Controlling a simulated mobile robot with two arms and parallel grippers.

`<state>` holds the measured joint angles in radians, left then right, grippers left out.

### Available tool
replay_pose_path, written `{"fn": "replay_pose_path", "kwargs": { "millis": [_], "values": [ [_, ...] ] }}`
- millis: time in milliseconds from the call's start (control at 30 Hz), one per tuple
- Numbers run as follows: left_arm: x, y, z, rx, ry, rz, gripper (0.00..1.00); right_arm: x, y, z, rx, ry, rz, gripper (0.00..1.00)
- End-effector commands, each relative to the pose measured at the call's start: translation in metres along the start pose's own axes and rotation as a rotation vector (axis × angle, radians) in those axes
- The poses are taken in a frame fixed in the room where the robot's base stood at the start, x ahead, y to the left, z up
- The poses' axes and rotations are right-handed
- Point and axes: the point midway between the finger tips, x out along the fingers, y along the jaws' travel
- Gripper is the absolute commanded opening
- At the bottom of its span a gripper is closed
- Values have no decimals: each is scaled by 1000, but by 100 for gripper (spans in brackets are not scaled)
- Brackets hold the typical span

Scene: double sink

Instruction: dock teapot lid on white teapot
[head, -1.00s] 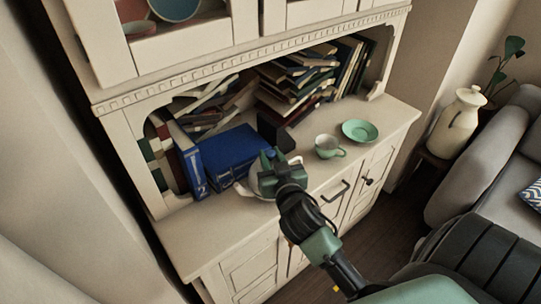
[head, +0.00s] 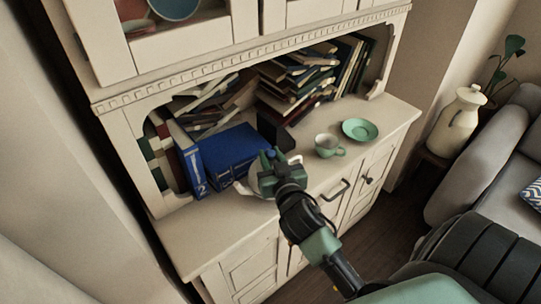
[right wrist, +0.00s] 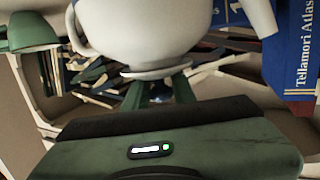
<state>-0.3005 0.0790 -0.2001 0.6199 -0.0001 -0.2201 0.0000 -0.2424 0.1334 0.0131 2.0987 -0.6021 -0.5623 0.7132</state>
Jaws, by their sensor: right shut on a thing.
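The white teapot (head: 253,184) stands on the counter beside the blue books, partly hidden by my right gripper (head: 270,172). In the right wrist view, which is upside down, the teapot (right wrist: 150,30) shows large, with its handle at the left and spout at the right. My right gripper (right wrist: 155,88) is shut on the teapot lid (right wrist: 158,71), a white disc. The lid is at the teapot's opening; whether it touches the rim or is slightly apart I cannot tell. My left gripper is not in view.
A green cup (head: 328,146) and a green saucer (head: 360,131) stand right of the teapot. A large blue atlas (head: 232,152) and a dark block (head: 276,133) are behind it. Books fill the shelf. The counter's front left part (head: 200,235) is clear.

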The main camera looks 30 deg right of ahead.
Motion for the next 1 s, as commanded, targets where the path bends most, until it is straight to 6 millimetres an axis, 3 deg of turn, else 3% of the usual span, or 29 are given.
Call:
{"fn": "replay_pose_path", "kwargs": {
  "millis": [433,467,500,800,1000],
  "values": [
    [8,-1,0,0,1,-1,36,1,0,10,1,0,0,0],
    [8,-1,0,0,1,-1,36,1,0,10,1,0,0,28],
    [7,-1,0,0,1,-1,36,1,0,9,1,0,0,35],
    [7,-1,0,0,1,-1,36,1,0,10,0,-1,0,35],
    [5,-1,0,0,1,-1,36,-12,0,10,3,-4,0,35]
  ]
}}
